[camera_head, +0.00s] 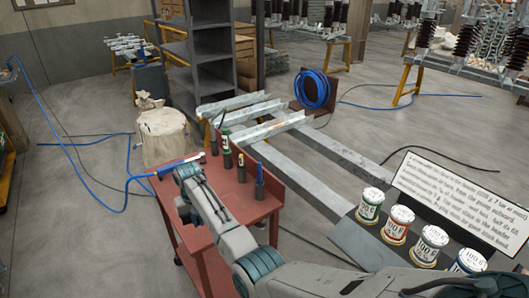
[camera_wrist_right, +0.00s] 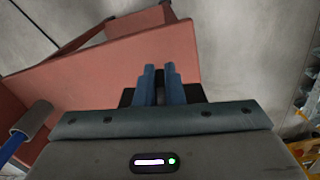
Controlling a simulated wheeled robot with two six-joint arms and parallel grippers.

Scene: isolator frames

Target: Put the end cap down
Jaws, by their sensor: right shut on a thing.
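My right gripper (camera_head: 182,172) is over the near left part of the red cart (camera_head: 225,188). In the right wrist view its two blue fingers (camera_wrist_right: 160,76) are close together with a narrow gap. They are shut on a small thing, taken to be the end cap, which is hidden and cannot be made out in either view. The cart's red top also shows beyond the fingers in the right wrist view (camera_wrist_right: 110,75). I cannot tell whether the held thing touches the cart. My left gripper is not in view.
A blue hose with a grey end piece (camera_wrist_right: 32,118) lies left of the gripper. Several dark, slim items (camera_head: 241,168) stand along the cart's right side. Labelled cans (camera_head: 370,205) stand at the right, by a sign (camera_head: 460,200).

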